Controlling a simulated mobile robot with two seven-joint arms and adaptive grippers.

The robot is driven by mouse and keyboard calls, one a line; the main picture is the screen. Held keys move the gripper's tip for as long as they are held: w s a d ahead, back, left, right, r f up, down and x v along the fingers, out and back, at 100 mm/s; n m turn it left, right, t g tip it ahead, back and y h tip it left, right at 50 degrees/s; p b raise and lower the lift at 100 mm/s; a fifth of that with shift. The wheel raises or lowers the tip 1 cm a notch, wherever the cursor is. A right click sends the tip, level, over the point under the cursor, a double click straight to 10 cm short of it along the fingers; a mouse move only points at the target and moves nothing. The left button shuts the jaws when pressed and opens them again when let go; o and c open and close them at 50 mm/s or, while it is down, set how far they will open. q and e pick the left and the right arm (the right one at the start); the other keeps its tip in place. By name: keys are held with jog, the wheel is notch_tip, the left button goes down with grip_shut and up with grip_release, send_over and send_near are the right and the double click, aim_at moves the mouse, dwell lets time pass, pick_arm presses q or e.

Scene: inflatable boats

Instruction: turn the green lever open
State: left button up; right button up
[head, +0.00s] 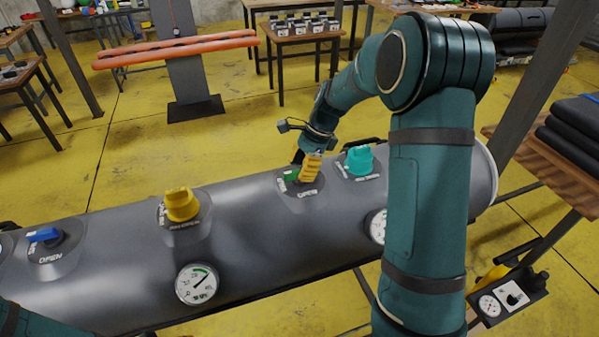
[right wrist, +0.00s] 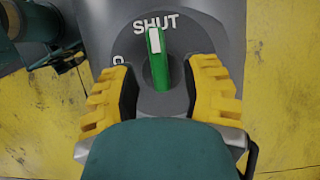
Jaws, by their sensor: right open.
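The green lever (head: 291,177) sits on a grey round mount on top of the big grey inflatable tube (head: 245,225). In the right wrist view the lever (right wrist: 158,62) points at the word SHUT, and its white-marked end is under that word. My right gripper (head: 309,168) has yellow fingers and is down at the lever, partly covering it in the head view. In the right wrist view the open gripper (right wrist: 160,85) has one finger on each side of the lever, with gaps visible on both sides. My left gripper is out of view.
On the same tube are a turquoise knob (head: 360,160) to the right, a yellow knob (head: 181,204) and a blue lever (head: 44,236) to the left. A pressure gauge (head: 197,284) is on the front side. Tables stand behind on yellow floor.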

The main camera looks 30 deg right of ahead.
jog(key=shift+a+f, duration=0.2)
jog(key=shift+f, duration=0.3)
grip_shut()
